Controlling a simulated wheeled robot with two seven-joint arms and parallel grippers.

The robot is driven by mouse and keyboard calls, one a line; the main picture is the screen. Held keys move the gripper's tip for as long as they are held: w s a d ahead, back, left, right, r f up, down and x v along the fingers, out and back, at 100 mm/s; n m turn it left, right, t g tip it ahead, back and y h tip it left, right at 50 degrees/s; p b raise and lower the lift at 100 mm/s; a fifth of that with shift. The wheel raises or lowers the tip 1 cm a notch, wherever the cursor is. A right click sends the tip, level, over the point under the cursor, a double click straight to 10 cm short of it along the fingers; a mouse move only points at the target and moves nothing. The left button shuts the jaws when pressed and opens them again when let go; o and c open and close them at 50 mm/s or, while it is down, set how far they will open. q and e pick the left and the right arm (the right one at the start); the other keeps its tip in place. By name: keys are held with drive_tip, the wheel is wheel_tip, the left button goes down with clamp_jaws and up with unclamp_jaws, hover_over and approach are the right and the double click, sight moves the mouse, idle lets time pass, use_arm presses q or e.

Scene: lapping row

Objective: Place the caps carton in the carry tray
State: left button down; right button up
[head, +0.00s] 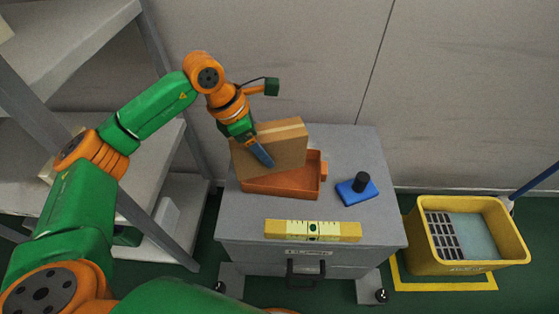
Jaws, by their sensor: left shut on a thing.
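A brown cardboard carton (286,146), which I take to be the caps carton, is held tilted by my left gripper (263,157). The gripper is shut on it, with one blue-grey finger showing across its near face. The carton is over the orange-brown carry tray (284,187) and hides much of the tray's inside and back. I cannot tell whether the carton touches the tray floor. The tray sits on the grey cabinet top (348,223). My right gripper is not in view.
A yellow level (312,230) lies along the cabinet's front edge. A blue block with a black knob (357,189) is right of the tray. A yellow mop bucket (467,236) stands on the floor at right; grey shelves (160,150) are at left.

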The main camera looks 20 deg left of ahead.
use_arm(q)
drive_tip(key=w+f, duration=0.1)
drive_tip(key=f, duration=0.1)
drive_tip(key=w+d+f+b, duration=0.1)
drive_tip(key=f, duration=0.1)
drive_tip(key=w+d+f, duration=0.1)
drive_tip(key=w+f, duration=0.1)
drive_tip(key=shift+w+d, duration=0.1)
drive_tip(key=shift+d, duration=0.05)
wheel_tip(320, 180, down, 3)
drive_tip(key=shift+b, duration=0.65)
drive_tip(key=shift+r, duration=0.1)
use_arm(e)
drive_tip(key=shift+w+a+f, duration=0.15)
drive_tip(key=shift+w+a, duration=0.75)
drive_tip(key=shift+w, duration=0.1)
use_arm(q)
unclamp_jaws()
drive_tip(key=shift+r, duration=0.1)
drive_tip(key=p+v, duration=0.3)
drive_tip(key=v, duration=0.9)
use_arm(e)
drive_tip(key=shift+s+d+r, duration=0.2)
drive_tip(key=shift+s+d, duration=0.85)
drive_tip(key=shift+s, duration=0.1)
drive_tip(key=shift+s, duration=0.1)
